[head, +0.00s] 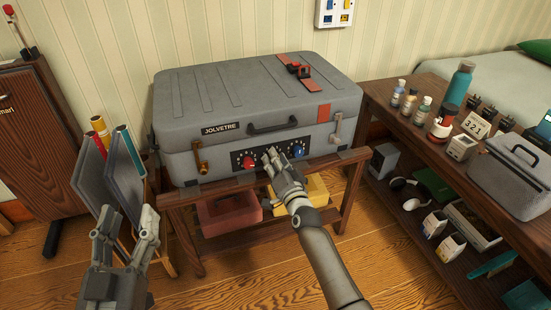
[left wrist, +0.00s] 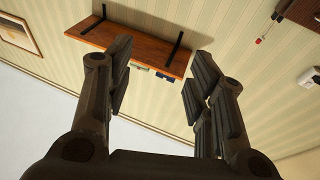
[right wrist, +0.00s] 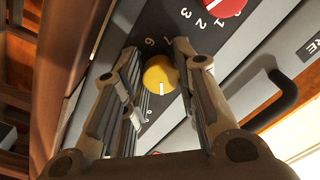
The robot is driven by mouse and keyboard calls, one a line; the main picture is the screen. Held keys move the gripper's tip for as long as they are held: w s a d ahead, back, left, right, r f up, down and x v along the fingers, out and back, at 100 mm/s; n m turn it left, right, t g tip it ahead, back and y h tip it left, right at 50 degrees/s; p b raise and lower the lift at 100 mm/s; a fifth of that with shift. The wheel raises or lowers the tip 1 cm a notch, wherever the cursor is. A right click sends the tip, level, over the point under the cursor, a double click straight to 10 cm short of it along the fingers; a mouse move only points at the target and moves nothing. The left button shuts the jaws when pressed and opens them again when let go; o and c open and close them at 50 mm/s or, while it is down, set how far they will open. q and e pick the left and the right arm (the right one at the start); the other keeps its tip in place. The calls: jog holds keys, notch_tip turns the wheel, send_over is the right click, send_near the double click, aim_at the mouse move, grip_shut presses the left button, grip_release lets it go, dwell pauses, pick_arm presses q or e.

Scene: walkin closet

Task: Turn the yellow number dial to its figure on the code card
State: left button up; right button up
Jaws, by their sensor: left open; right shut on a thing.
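The grey suitcase (head: 255,105) lies on a wooden rack, with a black dial panel on its front. The yellow dial (right wrist: 160,75) shows in the right wrist view between my right fingers; its white mark points toward the bottom of that view. My right gripper (head: 275,160) is shut on it and hides it in the head view. The red dial (head: 249,161) is to its left and the blue dial (head: 298,150) to its right. A white card (head: 476,125) on the right bench seems to read 321. My left gripper (head: 122,238) is open and empty, low at the left.
The dark bench (head: 420,125) at the right carries bottles, a grey case (head: 510,175) and small items. A red bin (head: 230,212) and a yellow bin (head: 315,190) sit under the suitcase. Grey panels (head: 90,175) stand near my left gripper.

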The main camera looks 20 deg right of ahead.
pick_arm(q)
jog(key=shift+w+a+f+g+y+p, duration=0.15)
jog(key=shift+f+g, duration=0.45)
jog(key=shift+f, duration=0.35)
jog(key=shift+w+a+f+g+y+p, duration=0.15)
jog(key=shift+f+g, duration=0.45)
jog(key=shift+f, duration=0.3)
pick_arm(e)
jog(key=shift+m, duration=1.7)
pick_arm(q)
jog(key=shift+s+d, duration=0.1)
pick_arm(e)
jog(key=o, duration=1)
jog(key=s, duration=1.2)
jog(key=shift+d+f, duration=0.15)
jog(key=shift+d, duration=0.1)
